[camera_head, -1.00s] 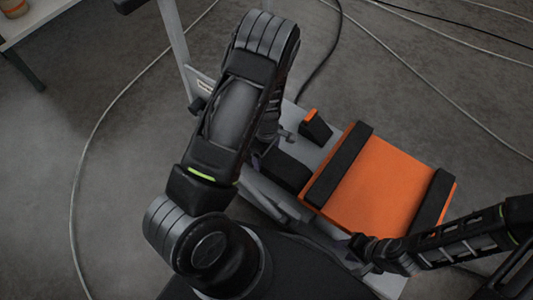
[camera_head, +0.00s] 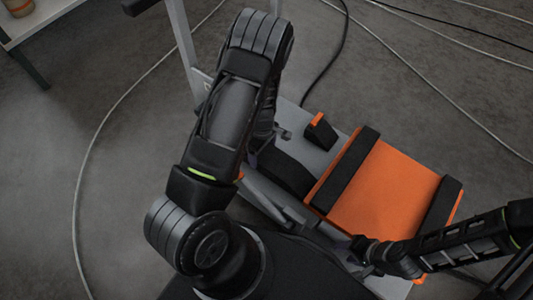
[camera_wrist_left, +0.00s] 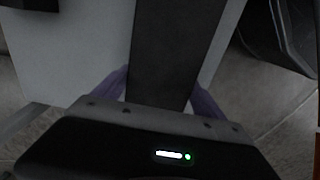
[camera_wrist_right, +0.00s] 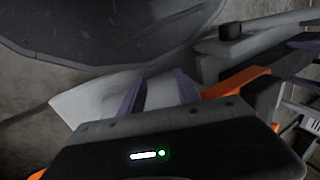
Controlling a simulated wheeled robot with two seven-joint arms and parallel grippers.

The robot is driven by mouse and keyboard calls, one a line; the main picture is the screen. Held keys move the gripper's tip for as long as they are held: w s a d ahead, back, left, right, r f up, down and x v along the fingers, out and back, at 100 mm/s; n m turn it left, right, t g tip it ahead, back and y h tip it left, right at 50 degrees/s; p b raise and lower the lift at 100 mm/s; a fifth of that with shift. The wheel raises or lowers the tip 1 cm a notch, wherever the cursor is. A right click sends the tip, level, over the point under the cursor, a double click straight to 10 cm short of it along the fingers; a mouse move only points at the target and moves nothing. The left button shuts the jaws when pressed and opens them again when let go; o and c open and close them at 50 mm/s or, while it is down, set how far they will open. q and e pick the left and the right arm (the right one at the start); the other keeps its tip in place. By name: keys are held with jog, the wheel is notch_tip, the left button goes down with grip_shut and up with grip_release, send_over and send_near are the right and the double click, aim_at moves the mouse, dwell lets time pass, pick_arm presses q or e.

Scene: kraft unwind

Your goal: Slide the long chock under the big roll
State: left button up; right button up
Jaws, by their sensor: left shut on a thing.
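A long black bar (camera_wrist_left: 165,50), which looks like the long chock, is between the purple fingers of my left gripper (camera_wrist_left: 160,88) in the left wrist view. The fingers are shut on its sides. In the head view, a dark bar (camera_head: 285,175) shows beside my left forearm, which hides the left gripper and part of the bar. My right gripper (camera_wrist_right: 160,92) is open and empty; in the head view it is low, near the front edge of the orange block (camera_head: 385,195). I cannot clearly make out the big roll; a large dark curved surface (camera_wrist_right: 110,30) fills the right wrist view's top.
The orange block carries two black bands and rests on a grey frame (camera_head: 320,155). A small black wedge with an orange end (camera_head: 320,131) sits behind it. Cables (camera_head: 100,130) lie on the floor. A table (camera_head: 40,22) stands at the far left.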

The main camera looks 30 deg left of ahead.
pick_arm(q)
jog(key=shift+w+a, duration=0.15)
jog(key=shift+a, duration=1.25)
pick_arm(e)
jog(key=shift+w+a+f, duration=0.1)
jog(key=shift+w+a, duration=0.1)
jog(key=shift+a, duration=0.35)
pick_arm(q)
jog(key=o, duration=2)
jog(key=shift+r+p, duration=1.2)
jog(key=shift+r, duration=2.7)
pick_arm(e)
jog(key=shift+r, duration=1.25)
